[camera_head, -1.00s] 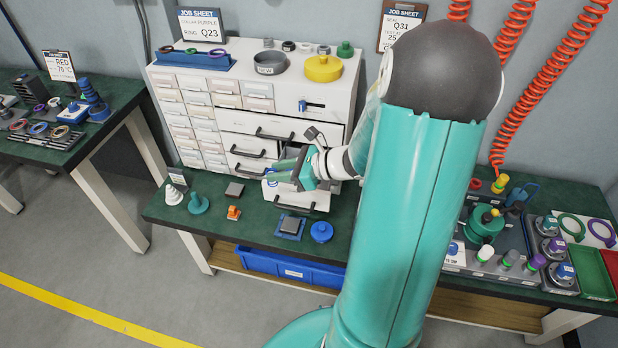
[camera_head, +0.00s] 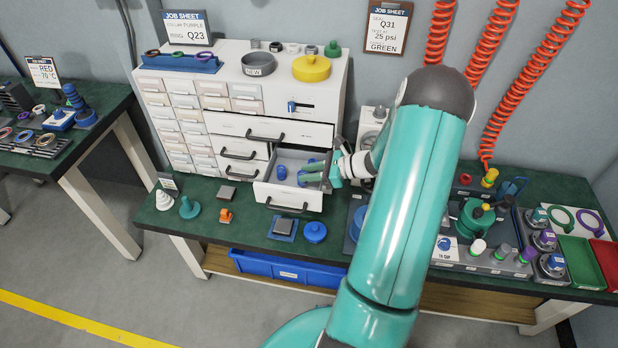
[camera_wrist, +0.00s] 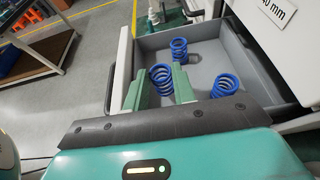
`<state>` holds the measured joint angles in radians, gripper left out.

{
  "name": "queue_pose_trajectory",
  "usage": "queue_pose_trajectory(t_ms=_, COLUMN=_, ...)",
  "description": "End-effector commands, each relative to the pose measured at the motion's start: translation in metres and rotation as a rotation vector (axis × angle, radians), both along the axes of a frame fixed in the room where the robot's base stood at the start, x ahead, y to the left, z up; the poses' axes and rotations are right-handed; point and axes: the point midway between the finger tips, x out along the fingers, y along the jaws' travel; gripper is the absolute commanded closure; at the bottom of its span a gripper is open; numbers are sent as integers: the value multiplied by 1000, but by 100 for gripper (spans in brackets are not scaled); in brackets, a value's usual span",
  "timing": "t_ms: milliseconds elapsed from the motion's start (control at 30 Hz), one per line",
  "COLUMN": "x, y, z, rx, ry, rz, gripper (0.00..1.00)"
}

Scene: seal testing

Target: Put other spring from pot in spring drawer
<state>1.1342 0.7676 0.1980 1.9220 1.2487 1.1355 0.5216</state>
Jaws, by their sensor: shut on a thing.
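My gripper (camera_wrist: 166,90) is low in the open drawer (camera_head: 262,190), with its green fingers shut on a blue spring (camera_wrist: 160,74). Two other blue springs lie on the drawer's grey floor in the wrist view: one farther off (camera_wrist: 179,48) and one to the right of the fingers (camera_wrist: 224,86). Blue springs also show in the drawer in the head view, partly hidden by my gripper (camera_head: 318,178). A grey pot (camera_head: 258,65) labelled NEW stands on top of the cabinet, beside a yellow pot (camera_head: 311,69).
The white cabinet (camera_head: 225,122) has closed drawers above and left of the open one. A blue lidded piece (camera_head: 315,232) and a small blue-and-grey block (camera_head: 282,227) stand on the green bench in front. A test fixture (camera_head: 475,216) stands at the right.

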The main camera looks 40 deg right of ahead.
Motion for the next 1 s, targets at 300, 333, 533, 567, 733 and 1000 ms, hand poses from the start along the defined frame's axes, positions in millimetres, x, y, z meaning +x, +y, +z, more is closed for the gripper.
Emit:
queue_pose_trajectory(t_ms=300, x=0, y=2, z=-22, rx=2, ry=0, rz=1, gripper=96)
queue_pose_trajectory(t_ms=333, x=0, y=2, z=-22, rx=2, ry=0, rz=1, gripper=96)
queue_pose_trajectory(t_ms=533, x=0, y=2, z=-25, rx=2, ry=2, rz=1, gripper=72)
queue_pose_trajectory(t_ms=567, x=0, y=2, z=-25, rx=2, ry=2, rz=1, gripper=66)
queue_pose_trajectory(t_ms=733, x=0, y=2, z=-25, rx=3, ry=1, rz=1, gripper=52)
queue_pose_trajectory(t_ms=1000, x=0, y=2, z=-21, rx=0, ry=0, rz=1, gripper=52)
